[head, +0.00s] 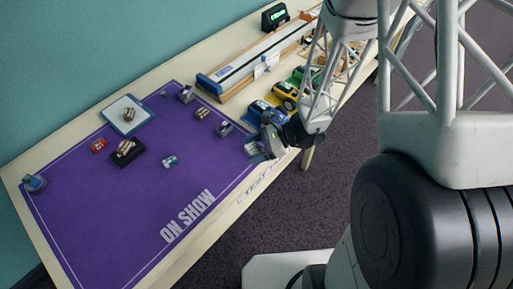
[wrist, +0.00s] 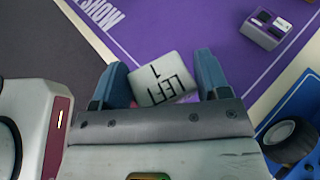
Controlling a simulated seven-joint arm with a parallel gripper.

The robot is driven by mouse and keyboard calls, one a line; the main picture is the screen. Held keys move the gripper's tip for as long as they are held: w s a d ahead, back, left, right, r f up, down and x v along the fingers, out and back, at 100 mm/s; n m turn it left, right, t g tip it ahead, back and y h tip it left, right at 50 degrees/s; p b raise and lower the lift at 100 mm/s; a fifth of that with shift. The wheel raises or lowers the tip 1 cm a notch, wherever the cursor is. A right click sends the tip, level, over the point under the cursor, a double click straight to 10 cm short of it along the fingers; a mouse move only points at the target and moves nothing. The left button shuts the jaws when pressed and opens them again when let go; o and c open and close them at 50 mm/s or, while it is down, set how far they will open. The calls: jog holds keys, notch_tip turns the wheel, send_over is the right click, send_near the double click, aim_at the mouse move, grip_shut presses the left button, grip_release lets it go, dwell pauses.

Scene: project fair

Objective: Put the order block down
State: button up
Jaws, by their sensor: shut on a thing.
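The order block (wrist: 160,80) is a pale grey-white block with "LEFT 1" in dark letters on its face. In the wrist view it sits between the two blue-grey fingertips of my gripper (wrist: 161,74). My gripper is shut on it. The purple mat (wrist: 190,28) marked "ON SHOW" lies below and beyond the block. In the head view my gripper (head: 262,148) is over the mat's right edge by the front of the table. Whether the block touches the mat cannot be told.
A grey-purple block (wrist: 266,29) stands on the mat nearby. A blue toy car (head: 259,111) and a yellow one (head: 286,96) stand right of the mat. A blue-edged board (head: 108,115) and a black stand (head: 136,157) are further left. The mat's lower middle is clear.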

jog(key=s+d+m+t, duration=0.1)
jog(key=s+d, duration=0.4)
jog(key=s, duration=0.4)
jog(key=shift+s+d+r, duration=0.2)
jog(key=shift+s+d, duration=0.05)
jog(key=shift+s, duration=0.05)
jog(key=w+a, duration=0.1)
jog(key=w, duration=0.4)
jog(key=w+a+f, duration=0.1)
jog(key=w, duration=0.4)
jog(key=w+a, duration=0.2)
jog(key=w, duration=0.3)
jog(key=shift+w+a+f, duration=0.1)
jog(key=shift+w+f, duration=0.15)
jog(key=shift+w, duration=0.05)
jog(key=shift+f, duration=0.1)
jog(key=shift+f, duration=1.7)
